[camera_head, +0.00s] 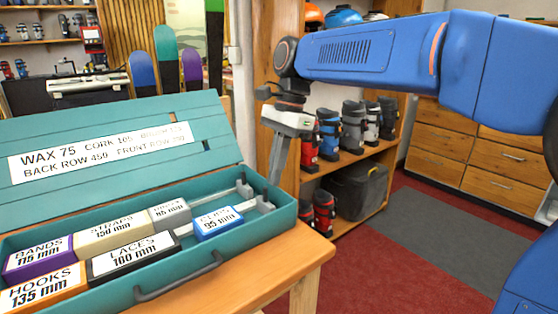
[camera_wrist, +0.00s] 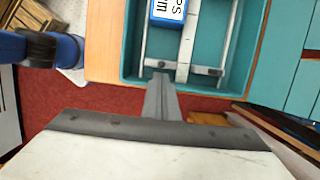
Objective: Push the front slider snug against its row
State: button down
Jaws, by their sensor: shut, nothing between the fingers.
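A teal box (camera_head: 287,219) with a raised lid holds two rows of labelled small boxes. The front row has an orange HOOKS box (camera_head: 42,289), a black LACES box (camera_head: 134,257) and a blue CLIPS box (camera_head: 219,222). The grey front slider (camera_head: 263,204) stands to the right of CLIPS, with a gap between them. In the wrist view the front slider (camera_wrist: 156,64) is likewise apart from the blue box (camera_wrist: 167,10). My gripper (camera_head: 273,182) is shut and empty, pointing down at the box's right end, close to the front slider; I cannot tell whether it touches.
The back row holds BANDS (camera_head: 38,257), STRAPS (camera_head: 112,233) and a grey box (camera_head: 170,216), with the back slider (camera_head: 244,189) apart from it. A lid label (camera_head: 100,151) lists lengths. A handle (camera_head: 180,278) sticks out in front. Wooden bench (camera_head: 300,258) shows at right.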

aim_at(232, 212)
jog(key=x, duration=0.3)
jog(key=shift+s+a+f, duration=0.15)
jog(key=shift+a+f, duration=0.05)
jog(key=shift+f, duration=0.05)
jog(key=shift+s+a, duration=0.95)
jog(key=shift+a, duration=0.45)
jog(key=shift+s+a, duration=0.95)
jog(key=shift+a, duration=0.5)
jog(key=shift+s+a, duration=0.95)
jog(key=shift+a, duration=0.45)
jog(key=shift+w+d, duration=0.1)
jog(key=shift+d, duration=0.05)
jog(key=shift+w+d, duration=0.35)
jog(key=shift+d, duration=0.15)
notch_tip(232, 212, up, 11)
